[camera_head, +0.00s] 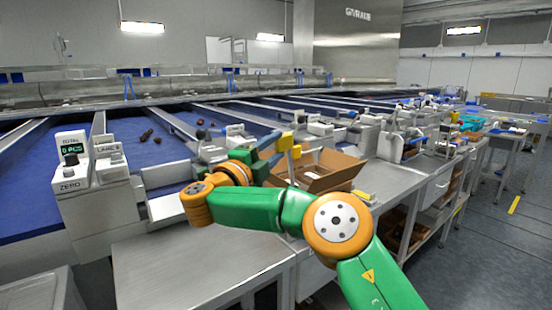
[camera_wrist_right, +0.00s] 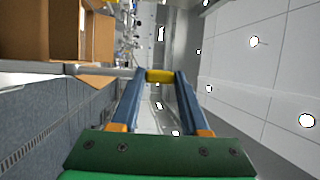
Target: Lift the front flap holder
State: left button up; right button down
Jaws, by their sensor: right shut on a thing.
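My right gripper (camera_head: 277,150) is raised near the open cardboard box (camera_head: 316,184), at its back left in the head view. Its blue fingers are shut on a small yellow piece, which looks like a flap holder (camera_head: 286,141). In the right wrist view the yellow holder (camera_wrist_right: 160,76) spans the gap between the two blue fingertips (camera_wrist_right: 160,82). The box's brown cardboard (camera_wrist_right: 62,30) fills the upper left there, apart from the fingers. Another small yellow piece (camera_head: 362,196) lies by the box's right front corner. My left gripper is not in view.
A bare metal table (camera_head: 200,265) stands in front. A scale with a display (camera_head: 72,158) stands at the left beside blue conveyor lanes (camera_head: 165,150) with a few dates. More stations line the right, with open floor (camera_head: 490,245) beyond.

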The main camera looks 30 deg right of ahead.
jog(key=shift+a, duration=0.2)
dwell(0.4)
jog(key=shift+c, duration=2)
grip_release()
jog(key=shift+f, duration=0.1)
jog(key=shift+w, duration=0.1)
jog(key=shift+a, duration=0.1)
jog(key=b+v, duration=0.3)
jog(key=v, duration=0.4)
jog(key=shift+f, duration=0.15)
